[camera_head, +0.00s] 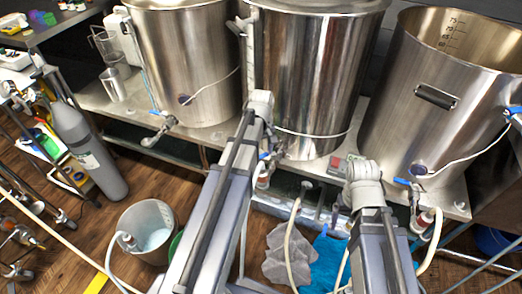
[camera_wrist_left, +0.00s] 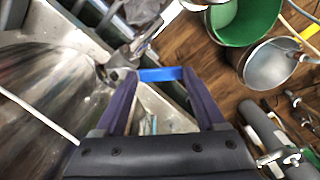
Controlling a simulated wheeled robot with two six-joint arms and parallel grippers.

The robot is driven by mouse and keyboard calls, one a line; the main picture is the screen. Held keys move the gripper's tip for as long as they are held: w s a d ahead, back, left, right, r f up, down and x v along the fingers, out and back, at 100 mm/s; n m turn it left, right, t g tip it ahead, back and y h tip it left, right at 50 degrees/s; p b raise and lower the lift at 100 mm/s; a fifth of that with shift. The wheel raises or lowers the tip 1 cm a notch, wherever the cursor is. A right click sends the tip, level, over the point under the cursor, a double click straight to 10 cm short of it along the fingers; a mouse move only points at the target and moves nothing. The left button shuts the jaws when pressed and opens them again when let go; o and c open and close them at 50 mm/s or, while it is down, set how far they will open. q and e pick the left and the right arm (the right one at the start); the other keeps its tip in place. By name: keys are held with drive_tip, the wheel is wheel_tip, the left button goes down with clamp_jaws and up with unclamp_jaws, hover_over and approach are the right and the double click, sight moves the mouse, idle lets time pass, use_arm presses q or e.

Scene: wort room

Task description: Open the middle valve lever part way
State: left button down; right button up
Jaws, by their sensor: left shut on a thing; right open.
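The middle kettle (camera_head: 315,85) stands between two others. Its valve has a blue lever (camera_head: 264,156), partly covered by my left arm in the head view. In the left wrist view, my left gripper (camera_wrist_left: 162,84) is shut on the blue lever (camera_wrist_left: 161,75), which lies across between its two fingers. The valve body (camera_wrist_left: 116,72) is just left of the fingers. In the head view, my left gripper is mostly hidden by my arm. My right gripper (camera_head: 362,176) is open, in front of the gap between the middle and right kettles, its fingers largely hidden.
The left kettle (camera_head: 190,60) and right kettle (camera_head: 430,100) share the steel bench. A grey bucket (camera_head: 138,220) and a green bucket (camera_wrist_left: 238,18) stand on the floor. A gas cylinder (camera_head: 85,150) stands at the left. Hoses hang below the bench at the right.

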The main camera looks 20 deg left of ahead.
sight(262, 155)
idle(0.4)
use_arm(q)
unclamp_jaws()
drive_tip(key=shift+r, duration=0.1)
wheel_tip(262, 155, up, 8)
drive_tip(key=p, duration=0.8)
drive_tip(key=shift+f, duration=0.3)
wheel_tip(262, 155, down, 8)
drive_tip(key=b, duration=0.8)
drive_tip(key=shift+r, duration=0.15)
drive_tip(key=shift+r, duration=0.1)
